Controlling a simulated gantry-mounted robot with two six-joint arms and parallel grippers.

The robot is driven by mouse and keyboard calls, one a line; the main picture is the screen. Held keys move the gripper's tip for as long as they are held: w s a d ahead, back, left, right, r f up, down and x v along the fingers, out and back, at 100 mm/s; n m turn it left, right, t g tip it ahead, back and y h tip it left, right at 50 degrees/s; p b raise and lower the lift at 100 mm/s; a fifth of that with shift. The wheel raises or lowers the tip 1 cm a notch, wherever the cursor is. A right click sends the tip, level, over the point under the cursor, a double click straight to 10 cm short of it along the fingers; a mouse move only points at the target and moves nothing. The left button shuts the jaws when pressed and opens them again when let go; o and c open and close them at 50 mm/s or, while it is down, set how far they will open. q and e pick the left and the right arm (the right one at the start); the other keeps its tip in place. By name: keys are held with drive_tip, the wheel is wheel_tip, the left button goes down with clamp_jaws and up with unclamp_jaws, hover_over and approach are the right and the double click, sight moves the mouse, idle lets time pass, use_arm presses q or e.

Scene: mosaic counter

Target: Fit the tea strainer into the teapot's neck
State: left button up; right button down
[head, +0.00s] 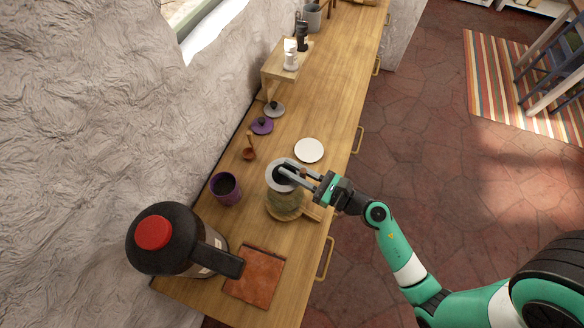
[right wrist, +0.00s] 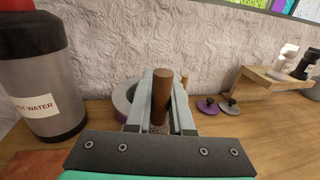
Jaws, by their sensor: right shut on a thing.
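My right gripper (head: 289,171) is over the teapot (head: 285,200), a rounded greenish vessel standing on the wooden counter. It is shut on the tea strainer, whose upright brown knob or handle (right wrist: 161,92) shows between the fingers in the right wrist view (right wrist: 160,110). In the head view a pale ring with a dark middle lies under the fingertips at the teapot's top. I cannot tell how much of it is strainer and how much is neck, or whether the strainer is seated. The strainer's lower part is mostly hidden. My left gripper is not in view.
A purple cup (head: 226,190) stands just left of the teapot. A large hot-water flask (head: 170,250) and a rust-coloured cloth (head: 262,272) are nearer. A white saucer (head: 309,150), wooden scoop (head: 249,154), purple lid (head: 262,126) and grey lid (head: 274,109) lie beyond.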

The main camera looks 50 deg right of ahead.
sight(292, 185)
drive_tip(key=shift+f, duration=0.15)
drive_tip(key=shift+f+b, duration=0.55)
drive_tip(key=shift+b, duration=0.05)
drive_tip(key=shift+f, duration=0.1)
drive_tip(key=shift+f+b, duration=1.2)
drive_tip(key=shift+f, duration=0.05)
drive_tip(key=shift+f, duration=0.1)
drive_tip(key=shift+f+b, duration=1.3)
drive_tip(key=shift+f, duration=0.05)
drive_tip(key=shift+f, duration=0.15)
drive_tip(key=shift+f+b, duration=0.65)
drive_tip(key=shift+b, duration=0.05)
drive_tip(key=shift+f, duration=0.2)
